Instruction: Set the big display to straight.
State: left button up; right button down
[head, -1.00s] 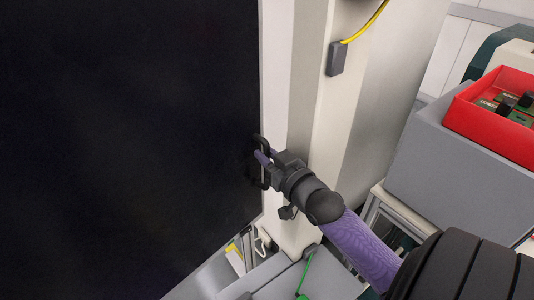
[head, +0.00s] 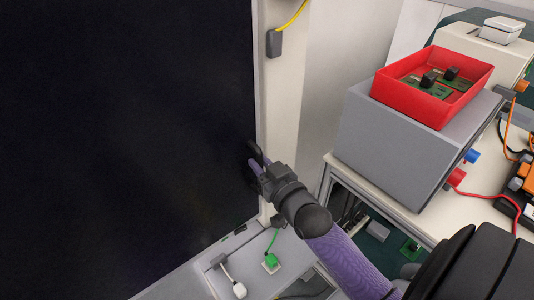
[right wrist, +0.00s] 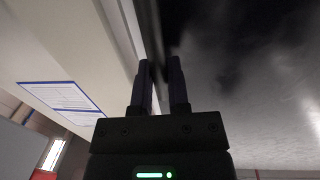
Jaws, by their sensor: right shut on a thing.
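The big display (head: 120,140) is a large black panel that fills the left half of the head view. It also shows as a dark, cloudy reflecting surface in the right wrist view (right wrist: 240,65). A small black handle (head: 255,149) sits at its right edge. My right gripper (head: 257,168) is at this edge, its fingers shut on the handle. In the right wrist view the two fingers (right wrist: 162,85) point up along the display's edge; what lies between them is too dark to make out. My left gripper is not in view.
A pale post (head: 281,110) with a grey box (head: 274,44) and yellow cable stands just behind the display's edge. To the right, a grey box (head: 385,145) bearing a red tray (head: 440,107) stands on a bench. Green and white plugs (head: 270,261) lie below.

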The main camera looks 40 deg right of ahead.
jog(key=shift+r, duration=0.2)
jog(key=c, duration=0.6)
grip_release()
jog(key=shift+c, duration=0.2)
jog(key=shift+s, duration=0.2)
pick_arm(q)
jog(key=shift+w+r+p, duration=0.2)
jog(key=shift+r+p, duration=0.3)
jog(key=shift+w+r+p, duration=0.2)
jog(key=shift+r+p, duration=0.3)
pick_arm(e)
jog(key=s, duration=0.9)
jog(key=shift+s+a, duration=0.25)
jog(key=shift+a, duration=0.1)
